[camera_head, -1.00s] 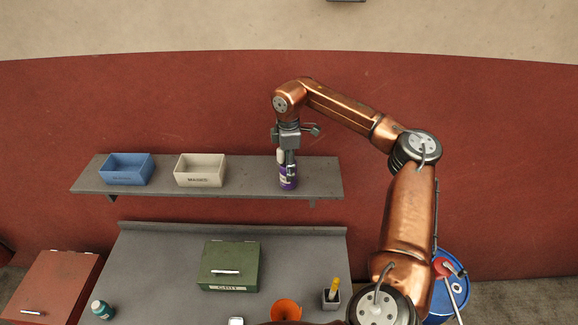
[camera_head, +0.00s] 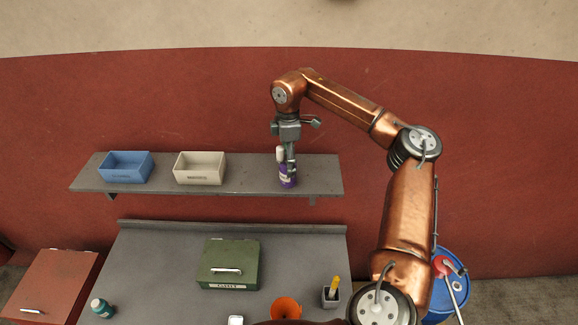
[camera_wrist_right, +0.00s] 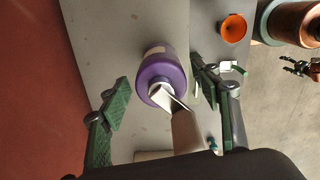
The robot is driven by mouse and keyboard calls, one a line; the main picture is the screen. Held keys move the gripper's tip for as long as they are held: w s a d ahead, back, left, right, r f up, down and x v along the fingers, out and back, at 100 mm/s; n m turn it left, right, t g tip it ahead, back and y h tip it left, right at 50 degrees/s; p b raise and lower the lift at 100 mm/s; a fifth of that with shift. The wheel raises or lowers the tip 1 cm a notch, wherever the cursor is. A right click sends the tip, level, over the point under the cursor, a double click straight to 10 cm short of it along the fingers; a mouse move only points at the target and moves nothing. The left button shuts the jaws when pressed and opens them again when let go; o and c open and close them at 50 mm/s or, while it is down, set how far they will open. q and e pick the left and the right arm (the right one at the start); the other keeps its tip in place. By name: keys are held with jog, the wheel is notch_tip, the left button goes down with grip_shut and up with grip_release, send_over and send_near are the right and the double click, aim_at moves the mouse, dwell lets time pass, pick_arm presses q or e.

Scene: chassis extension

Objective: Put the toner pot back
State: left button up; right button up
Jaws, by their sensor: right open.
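A purple pot with a pale label (camera_head: 288,179), the likely toner pot, stands near the right end of the grey wall shelf (camera_head: 240,187). In the right wrist view the purple pot (camera_wrist_right: 160,72) shows its white top, between the spread fingers. My right gripper (camera_head: 286,163) is over it from above, and its green-padded fingers (camera_wrist_right: 160,97) are open, apart from the pot. The gripper hides part of the pot's top in the head view. A small dark jawed shape (camera_wrist_right: 298,68) at the right wrist view's edge may be my left gripper; its state is unclear.
A blue bin (camera_head: 125,168) and a beige bin (camera_head: 200,169) stand left on the shelf. The bench below holds a green box (camera_head: 228,262), an orange funnel (camera_head: 286,308), a grey cup (camera_head: 331,297) and a teal-capped bottle (camera_head: 102,308). The shelf between beige bin and pot is clear.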

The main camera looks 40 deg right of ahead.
notch_tip(320, 180, up, 10)
jog(key=shift+r+b, duration=0.15)
jog(key=shift+b, duration=0.9)
